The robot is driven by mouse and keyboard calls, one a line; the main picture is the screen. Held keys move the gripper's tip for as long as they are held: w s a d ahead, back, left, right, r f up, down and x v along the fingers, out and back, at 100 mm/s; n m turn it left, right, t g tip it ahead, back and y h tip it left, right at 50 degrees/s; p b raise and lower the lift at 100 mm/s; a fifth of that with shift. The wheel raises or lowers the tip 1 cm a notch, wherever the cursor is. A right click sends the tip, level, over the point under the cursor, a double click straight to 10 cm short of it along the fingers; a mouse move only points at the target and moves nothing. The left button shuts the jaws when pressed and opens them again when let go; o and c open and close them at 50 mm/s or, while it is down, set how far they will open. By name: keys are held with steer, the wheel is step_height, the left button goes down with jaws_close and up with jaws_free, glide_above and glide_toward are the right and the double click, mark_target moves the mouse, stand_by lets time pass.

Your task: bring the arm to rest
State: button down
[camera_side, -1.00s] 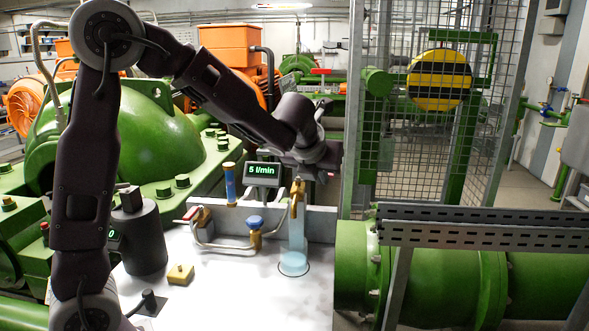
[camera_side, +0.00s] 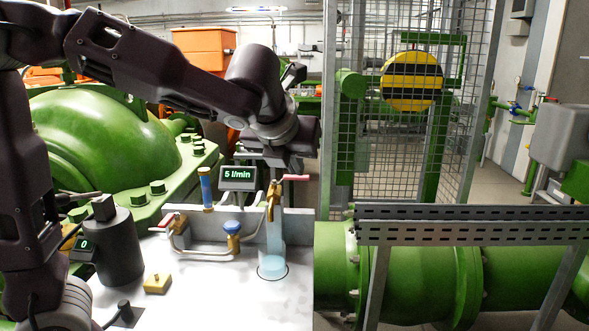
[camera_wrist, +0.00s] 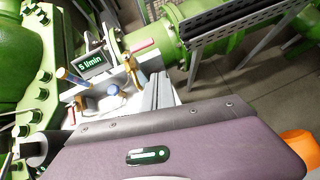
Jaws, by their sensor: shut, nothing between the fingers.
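My gripper (camera_side: 287,165) hangs at the end of my arm, just above and behind the brass tap (camera_side: 271,198) in the side view. Its fingers are small and partly hard to make out there. In the wrist view its grey fingers (camera_wrist: 160,90) lie together, with nothing seen between them, and point toward the bench. The tap's pinkish-red handle (camera_side: 294,178) sticks out to the right. A pale blue column (camera_side: 275,238) stands below the tap, over a light-blue round (camera_side: 272,267) on the white bench top.
A display (camera_side: 238,177) reads 5 l/min. A blue-handled post (camera_side: 207,188), a blue knob (camera_side: 232,227) on bent pipe, and a yellow block (camera_side: 157,283) stand on the bench. A dark cylinder (camera_side: 121,250) is at left. A mesh cage (camera_side: 408,130) and green pipe (camera_side: 410,285) are at right.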

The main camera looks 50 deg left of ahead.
steer(key=w+d+r+m+t+h, duration=0.1)
steer(key=d+r+m+t+h, duration=0.15)
steer(key=r+m, duration=0.4)
steer(key=d+r+m+t+h, duration=0.2)
steer(key=d+r+m+t, duration=0.15)
steer(key=r+m, duration=0.3)
steer(key=s+d+m+h, duration=0.3)
steer(key=s+d+m, duration=0.15)
steer(key=m, duration=0.55)
steer(key=s+f+m+g+h, duration=0.1)
steer(key=s+f+m+g, duration=0.3)
steer(key=s+f+m, duration=0.8)
steer(key=s+a+f+m+g+y, duration=0.3)
steer(key=s+a+f+m+g, duration=0.1)
steer(key=s+a+f+m, duration=0.3)
steer(key=s+f, duration=0.1)
steer(key=s, duration=0.1)
steer(key=shift+s+f+y, duration=0.35)
